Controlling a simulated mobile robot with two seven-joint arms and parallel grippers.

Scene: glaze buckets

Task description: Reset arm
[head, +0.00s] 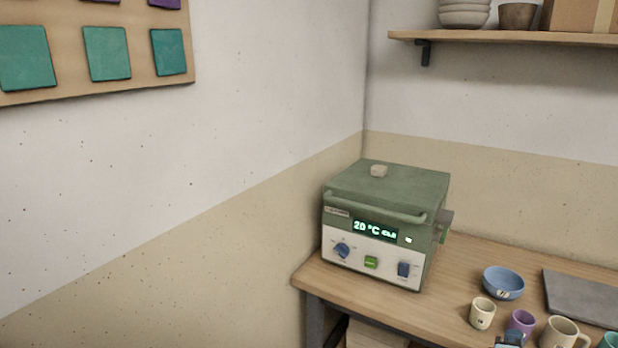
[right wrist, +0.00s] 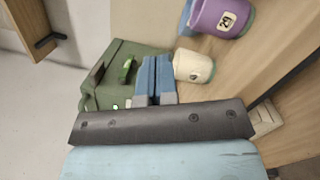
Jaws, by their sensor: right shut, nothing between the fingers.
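My right gripper (head: 508,339) shows only as a small blue-grey piece at the bottom edge of the head view, in front of the cups on the table. In the right wrist view its two blue fingers (right wrist: 155,60) lie together, shut with nothing between them. They point toward the green kiln (right wrist: 125,65) and a cream cup (right wrist: 193,66); whether they touch anything is hard to tell, but they look apart from both. My left gripper is not in view.
The kiln (head: 385,225), lid down and reading 20 °C, stands on the wooden table (head: 440,315). Right of it are a blue bowl (head: 503,283), a cream cup (head: 482,313), a purple cup (head: 521,322), a cream mug (head: 563,333) and a grey slab (head: 585,297). A shelf (head: 500,37) hangs above.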

